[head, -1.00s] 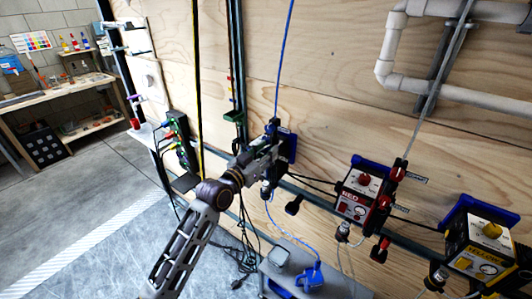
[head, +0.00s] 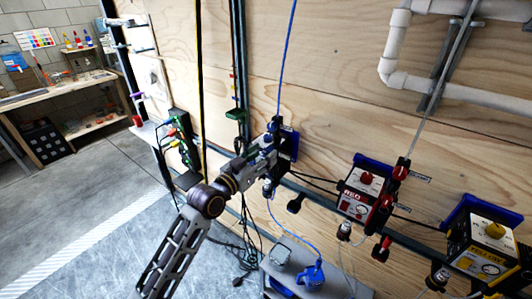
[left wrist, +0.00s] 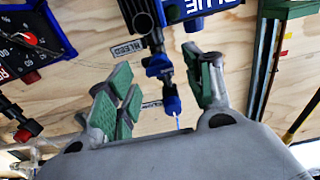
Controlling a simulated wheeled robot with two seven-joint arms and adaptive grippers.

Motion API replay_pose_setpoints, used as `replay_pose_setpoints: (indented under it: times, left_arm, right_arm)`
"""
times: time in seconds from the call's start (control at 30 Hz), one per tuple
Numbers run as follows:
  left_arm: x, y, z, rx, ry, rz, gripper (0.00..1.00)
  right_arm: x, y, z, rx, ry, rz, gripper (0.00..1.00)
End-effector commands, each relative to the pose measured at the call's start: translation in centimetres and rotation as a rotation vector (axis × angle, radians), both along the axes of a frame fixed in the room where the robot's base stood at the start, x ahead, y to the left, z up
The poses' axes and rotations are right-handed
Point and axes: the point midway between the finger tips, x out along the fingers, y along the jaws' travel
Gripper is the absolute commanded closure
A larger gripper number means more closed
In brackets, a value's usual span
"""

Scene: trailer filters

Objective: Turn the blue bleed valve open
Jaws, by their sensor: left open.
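The blue unit (head: 289,146) is fixed to the plywood wall and is mostly hidden behind my left gripper (head: 262,158) in the head view. In the left wrist view the unit (left wrist: 190,14) is at the top, upside down, with "BLUE" lettering. A blue valve handle (left wrist: 159,66) hangs below it, with a blue fitting (left wrist: 172,103) and a thin line farther down. My left gripper (left wrist: 162,95) is open, with one green-padded finger on each side of the valve line. The pads look apart from the handle. My right gripper is not in view.
The red unit (head: 365,192) and yellow unit (head: 484,240) are to the right on the same rail. A blue hose (head: 287,60) runs up the wall. A grey cart (head: 335,284) with a blue jug (head: 312,274) stands below. White pipes (head: 440,88) are at upper right.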

Motion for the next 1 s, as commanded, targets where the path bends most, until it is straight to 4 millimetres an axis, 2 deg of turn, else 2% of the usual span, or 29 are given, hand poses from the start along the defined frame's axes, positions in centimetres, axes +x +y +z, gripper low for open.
replay_pose_setpoints:
  times: [0.6,1.0]
  left_arm:
    - [-5.3,3.9,-0.1,0.001,0.001,0.001,0.48]
    - [-6.8,5.0,0.0,0.000,0.000,0.000,0.48]
  right_arm:
    - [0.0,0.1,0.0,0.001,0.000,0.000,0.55]
    - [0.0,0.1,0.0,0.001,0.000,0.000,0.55]
